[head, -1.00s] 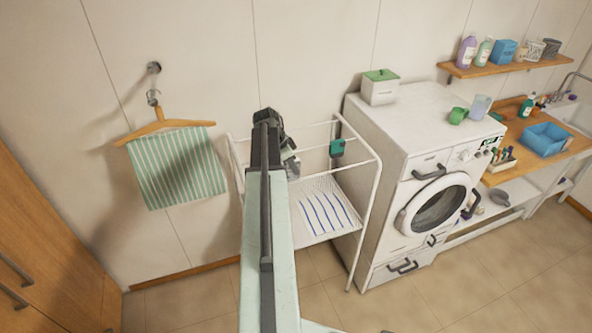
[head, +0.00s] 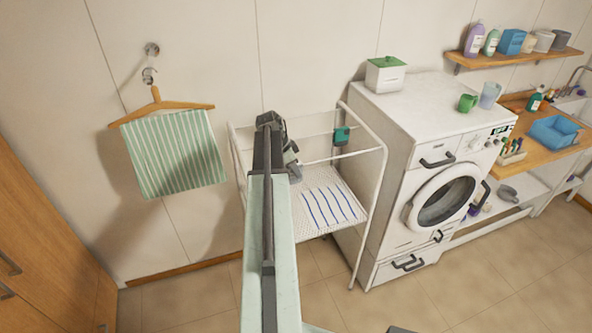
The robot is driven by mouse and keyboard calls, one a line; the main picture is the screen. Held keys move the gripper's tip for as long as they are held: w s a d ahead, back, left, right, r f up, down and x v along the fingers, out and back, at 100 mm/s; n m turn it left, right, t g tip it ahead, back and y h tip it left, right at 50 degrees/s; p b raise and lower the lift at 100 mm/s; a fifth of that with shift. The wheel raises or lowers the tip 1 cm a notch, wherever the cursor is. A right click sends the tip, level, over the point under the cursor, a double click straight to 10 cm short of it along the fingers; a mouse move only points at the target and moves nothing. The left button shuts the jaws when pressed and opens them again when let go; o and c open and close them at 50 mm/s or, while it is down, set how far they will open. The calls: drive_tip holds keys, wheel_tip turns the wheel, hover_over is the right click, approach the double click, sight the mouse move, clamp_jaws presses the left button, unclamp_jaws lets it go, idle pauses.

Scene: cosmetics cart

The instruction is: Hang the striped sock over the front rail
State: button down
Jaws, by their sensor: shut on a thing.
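A white wire drying rack (head: 368,200) stands left of the washing machine; its front rail runs along the near upper side. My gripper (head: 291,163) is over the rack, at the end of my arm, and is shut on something. My arm hides most of what it holds, so I cannot tell its pattern. A white cloth with blue stripes (head: 328,207) lies flat on the rack's lower shelf; I cannot tell whether it is a sock. No other striped sock is clearly visible.
A green-striped towel (head: 174,153) hangs on a wooden hanger (head: 160,106) at the left wall. A small teal object (head: 341,136) is on the rack's back rail. The washing machine (head: 395,150) stands close on the rack's right. Floor in front is clear.

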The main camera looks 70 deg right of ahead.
drive_tip(key=shift+f, duration=0.1)
drive_tip(key=c, duration=1.2)
unclamp_jaws()
drive_tip(key=p+v, duration=0.7)
drive_tip(key=shift+r, duration=0.2)
drive_tip(key=shift+w+a+r, duration=0.1)
drive_tip(key=shift+w+r, duration=0.05)
drive_tip(key=shift+r, duration=0.15)
drive_tip(key=shift+f, duration=0.15)
